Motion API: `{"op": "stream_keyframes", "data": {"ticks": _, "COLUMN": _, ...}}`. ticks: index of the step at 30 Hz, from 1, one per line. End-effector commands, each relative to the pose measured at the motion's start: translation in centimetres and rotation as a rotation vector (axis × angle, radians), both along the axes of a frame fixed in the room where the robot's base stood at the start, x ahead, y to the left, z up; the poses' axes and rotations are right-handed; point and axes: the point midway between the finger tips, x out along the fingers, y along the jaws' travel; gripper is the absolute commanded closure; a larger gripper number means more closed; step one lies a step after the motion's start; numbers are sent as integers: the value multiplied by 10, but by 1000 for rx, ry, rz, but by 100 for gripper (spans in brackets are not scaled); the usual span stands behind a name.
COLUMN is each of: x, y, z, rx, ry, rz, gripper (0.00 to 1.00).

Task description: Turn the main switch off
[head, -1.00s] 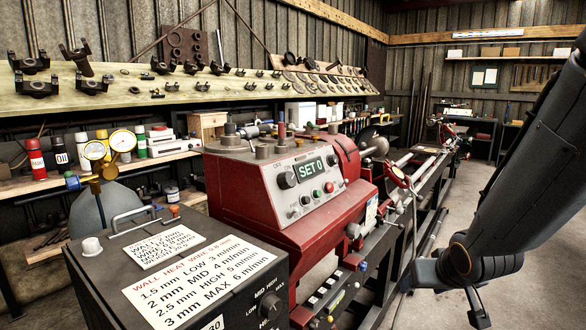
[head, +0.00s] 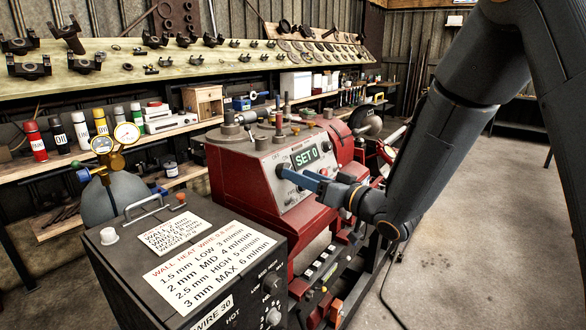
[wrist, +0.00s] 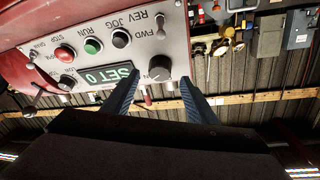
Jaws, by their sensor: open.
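The red lathe's grey control panel (head: 283,189) carries a green SET 0 display (head: 306,156), which also shows upside down in the wrist view (wrist: 107,77). A round black knob (wrist: 160,68) sits beside the display, and a small toggle lever (wrist: 177,4) is near the panel's edge. No label readable here names the main switch. My gripper (head: 300,178) is open at the panel, its blue fingers pointing at it. In the wrist view the fingertips (wrist: 162,79) lie to either side of the black knob. I cannot tell whether they touch it. The fingers partly cover the panel in the head view.
Red (wrist: 65,53), green (wrist: 93,46) and black (wrist: 121,38) buttons sit near the knob. A black heat-wire box (head: 125,262) with a handle and knobs stands in front. A gauge-topped cylinder (head: 115,195) is at the left. Open floor lies at the right.

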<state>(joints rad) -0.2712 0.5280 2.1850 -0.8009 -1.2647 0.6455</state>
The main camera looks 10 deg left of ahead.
Motion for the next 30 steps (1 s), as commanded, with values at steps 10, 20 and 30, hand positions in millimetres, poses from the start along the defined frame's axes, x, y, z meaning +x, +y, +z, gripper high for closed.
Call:
{"op": "stream_keyframes", "data": {"ticks": 10, "x": 18, "y": 31, "z": 0, "rx": -2, "ry": 1, "rz": 0, "gripper": 48}}
{"op": "stream_keyframes", "data": {"ticks": 20, "x": 20, "y": 33, "z": -1, "rx": -2, "ry": 0, "rz": -2, "gripper": 54}}
{"op": "stream_keyframes", "data": {"ticks": 30, "x": 20, "y": 32, "z": -1, "rx": -3, "ry": -2, "rz": -1, "gripper": 89}}
